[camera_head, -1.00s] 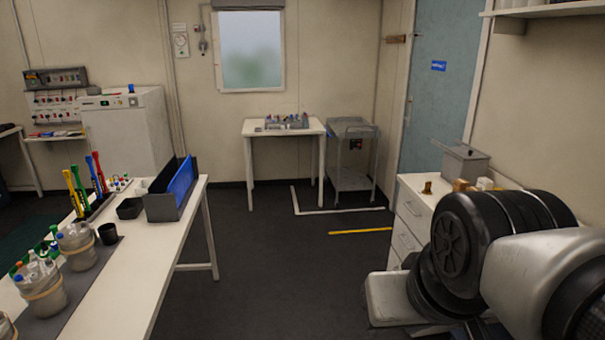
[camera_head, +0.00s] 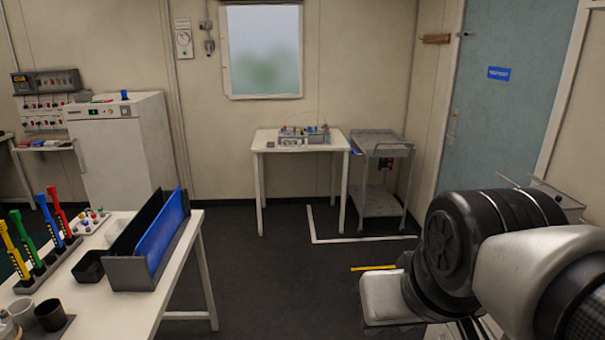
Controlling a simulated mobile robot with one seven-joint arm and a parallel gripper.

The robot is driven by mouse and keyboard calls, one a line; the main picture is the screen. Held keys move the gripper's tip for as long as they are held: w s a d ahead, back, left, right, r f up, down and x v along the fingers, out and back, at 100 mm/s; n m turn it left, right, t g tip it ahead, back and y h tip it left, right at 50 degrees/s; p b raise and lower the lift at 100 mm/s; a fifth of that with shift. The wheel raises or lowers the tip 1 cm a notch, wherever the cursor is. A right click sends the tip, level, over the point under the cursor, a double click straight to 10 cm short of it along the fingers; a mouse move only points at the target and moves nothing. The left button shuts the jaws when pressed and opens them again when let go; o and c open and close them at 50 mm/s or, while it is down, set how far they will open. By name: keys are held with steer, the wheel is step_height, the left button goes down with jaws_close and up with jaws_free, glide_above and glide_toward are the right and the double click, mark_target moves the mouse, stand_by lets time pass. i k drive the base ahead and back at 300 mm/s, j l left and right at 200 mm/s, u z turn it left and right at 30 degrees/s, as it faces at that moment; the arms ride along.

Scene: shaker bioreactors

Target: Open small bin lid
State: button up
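A grey metal box (camera_head: 562,197) shows at the right edge behind my arm. Only its upper part is visible, with what looks like a raised rod or handle. I cannot tell for certain that it is the small bin, or whether its lid is open. A small black square container (camera_head: 89,266) stands on the left bench and looks open at the top. My arm fills the lower right, and my gripper is out of view.
A white table (camera_head: 300,141) and a grey cart (camera_head: 383,150) stand at the back wall. The dark floor between is clear.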

mark_target(566, 203)
steer(key=i+z, duration=0.2)
steer(key=i, duration=0.6)
steer(key=i+j+z, duration=0.15)
steer(key=i, duration=0.6)
steer(key=i+z, duration=0.3)
steer(key=z, duration=0.2)
steer(key=i+j+z, duration=0.2)
steer(key=z, duration=0.3)
steer(key=i+j+z, duration=0.25)
steer(key=z, duration=0.2)
steer(key=i+j+z, duration=0.1)
steer(key=z, duration=0.3)
steer(key=i+j+z, duration=0.2)
steer(key=z, duration=0.2)
steer(key=i+j+z, duration=0.2)
steer(key=z, duration=0.15)
